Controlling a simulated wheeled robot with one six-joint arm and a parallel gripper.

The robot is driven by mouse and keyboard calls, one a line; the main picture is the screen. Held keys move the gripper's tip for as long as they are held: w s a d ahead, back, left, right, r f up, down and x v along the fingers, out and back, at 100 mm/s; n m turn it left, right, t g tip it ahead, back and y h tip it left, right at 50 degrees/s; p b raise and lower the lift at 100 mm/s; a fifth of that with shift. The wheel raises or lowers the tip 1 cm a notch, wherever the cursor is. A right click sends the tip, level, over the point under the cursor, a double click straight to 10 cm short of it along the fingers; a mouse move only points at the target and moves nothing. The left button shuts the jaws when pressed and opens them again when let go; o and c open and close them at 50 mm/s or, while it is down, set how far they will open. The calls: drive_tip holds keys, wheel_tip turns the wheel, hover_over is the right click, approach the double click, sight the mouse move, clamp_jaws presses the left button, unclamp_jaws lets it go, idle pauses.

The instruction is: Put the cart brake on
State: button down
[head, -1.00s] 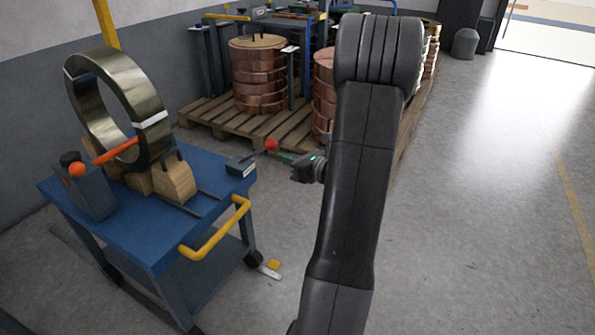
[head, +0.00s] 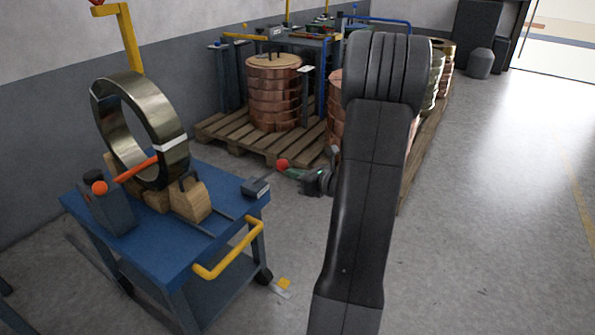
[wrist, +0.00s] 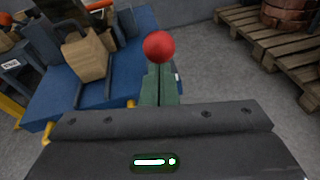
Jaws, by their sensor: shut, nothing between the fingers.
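The blue cart (head: 150,256) stands at the left with a yellow handle (head: 228,250). A second box (head: 106,208) at the cart's left has an orange lever. A yellow pedal (head: 284,284) sits low by the cart's wheel. My gripper (head: 290,172) is shut and empty, its green fingers right beside the red knob. In the wrist view the red knob (wrist: 159,46) is just beyond the fingertips (wrist: 160,72); I cannot tell whether they touch.
A big metal coil (head: 172,165) stands on the cart with wooden blocks (head: 190,199). Pallets (head: 240,140) with copper coils (head: 274,95) stand behind. The floor (head: 500,220) to the right is clear.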

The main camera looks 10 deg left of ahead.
drive_tip(key=a+r+h+p, duration=0.1)
drive_tip(key=a+r+p, duration=0.1)
drive_tip(key=p, duration=0.4)
drive_tip(key=w+a+r+g+h+p, duration=0.1)
drive_tip(key=a+r+h+p, duration=0.1)
drive_tip(key=p, duration=0.4)
drive_tip(key=w+a+r+g+h+p, duration=0.1)
drive_tip(key=a+r+p, duration=0.1)
drive_tip(key=p, duration=0.4)
drive_tip(key=shift+r+n+h, duration=0.3)
drive_tip(key=shift+r, duration=0.25)
drive_tip(key=w+a+r+g+h+p, duration=0.1)
drive_tip(key=a+p, duration=0.5)
drive_tip(key=p, duration=0.7)
drive_tip(key=shift+w+r+h+p, duration=0.35)
drive_tip(key=shift+w+h, duration=0.35)
drive_tip(key=shift+h, duration=0.1)
drive_tip(key=shift+a, duration=0.15)
